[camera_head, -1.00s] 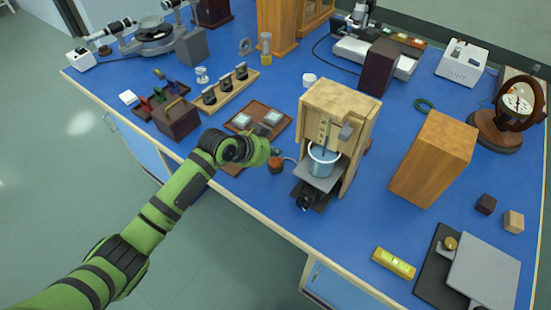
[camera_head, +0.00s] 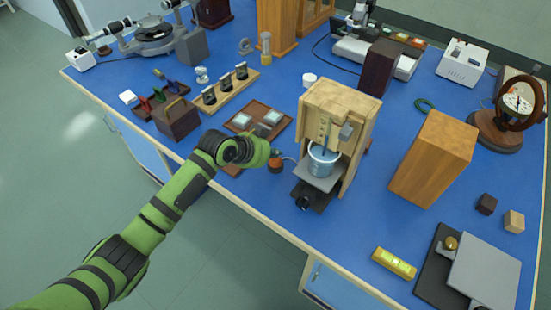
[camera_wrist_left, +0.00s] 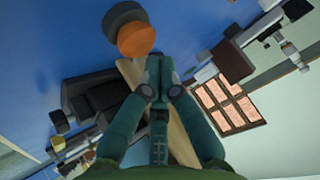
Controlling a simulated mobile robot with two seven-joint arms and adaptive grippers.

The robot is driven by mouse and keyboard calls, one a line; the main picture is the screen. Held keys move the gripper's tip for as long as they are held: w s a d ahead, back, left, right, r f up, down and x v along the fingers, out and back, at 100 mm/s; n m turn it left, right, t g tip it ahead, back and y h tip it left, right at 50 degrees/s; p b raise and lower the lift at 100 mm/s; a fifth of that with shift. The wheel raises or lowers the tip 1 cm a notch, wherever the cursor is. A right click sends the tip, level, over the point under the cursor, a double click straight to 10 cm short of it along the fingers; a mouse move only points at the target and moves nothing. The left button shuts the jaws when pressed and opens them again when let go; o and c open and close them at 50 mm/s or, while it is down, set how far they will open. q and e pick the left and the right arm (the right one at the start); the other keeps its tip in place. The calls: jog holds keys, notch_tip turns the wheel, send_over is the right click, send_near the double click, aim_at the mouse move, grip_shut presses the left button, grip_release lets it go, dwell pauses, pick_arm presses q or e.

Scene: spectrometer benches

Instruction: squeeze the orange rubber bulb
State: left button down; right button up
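The orange rubber bulb (camera_head: 275,163) sits on the blue bench just left of the wooden stand, with a thin tube running from it towards the stand. In the left wrist view the bulb (camera_wrist_left: 137,40) is a round orange shape beside a dark grey round part. My left gripper (camera_head: 268,150) is just above and left of the bulb in the head view. In the wrist view its teal fingers (camera_wrist_left: 159,62) are together with nothing seen between them. The bulb lies beyond their tips, slightly left. I cannot tell whether they touch it. My right gripper is not in view.
The wooden stand (camera_head: 345,100) holds a beaker (camera_head: 322,158) on a grey platform close right of the gripper. A brown tray (camera_head: 242,117) with small blocks lies behind it. A tall wooden block (camera_head: 432,160) stands further right. Bare blue bench lies in front.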

aim_at(273, 161)
pick_arm(q)
jog(key=shift+f+b, duration=0.4)
jog(key=shift+f, duration=0.5)
dwell(0.6)
dwell(0.3)
jog(key=shift+r+p, duration=1)
jog(key=shift+r, duration=0.05)
notch_tip(273, 161, up, 5)
jog(key=p, duration=0.5)
jog(key=shift+r, duration=0.1)
dwell(0.3)
